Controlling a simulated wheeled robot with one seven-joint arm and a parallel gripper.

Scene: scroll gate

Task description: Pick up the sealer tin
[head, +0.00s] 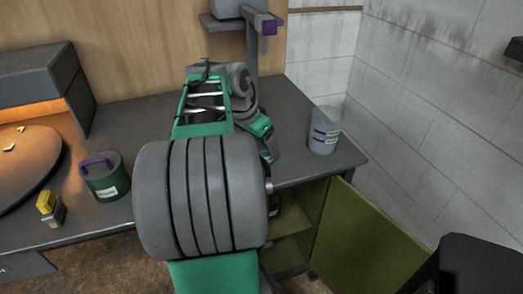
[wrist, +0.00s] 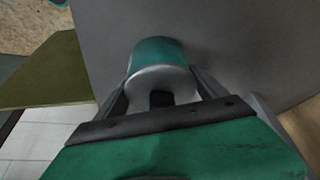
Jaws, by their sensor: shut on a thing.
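The sealer tin (wrist: 161,58) shows in the wrist view as a small round thing with a teal part and a pale grey-white part. My gripper (wrist: 162,78) is shut on it, with one dark finger on each side. The grey surface lies beyond it; I cannot tell whether the tin touches that surface or is held above it. In the head view my arm reaches over the grey counter, and the tin cannot be made out there.
A green tub with a purple handle (head: 105,178) and a small yellow-topped block (head: 48,208) stand on the counter (head: 120,112) at left. A translucent bucket (head: 325,131) stands at its right end. An olive cabinet door (head: 365,245) hangs open below.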

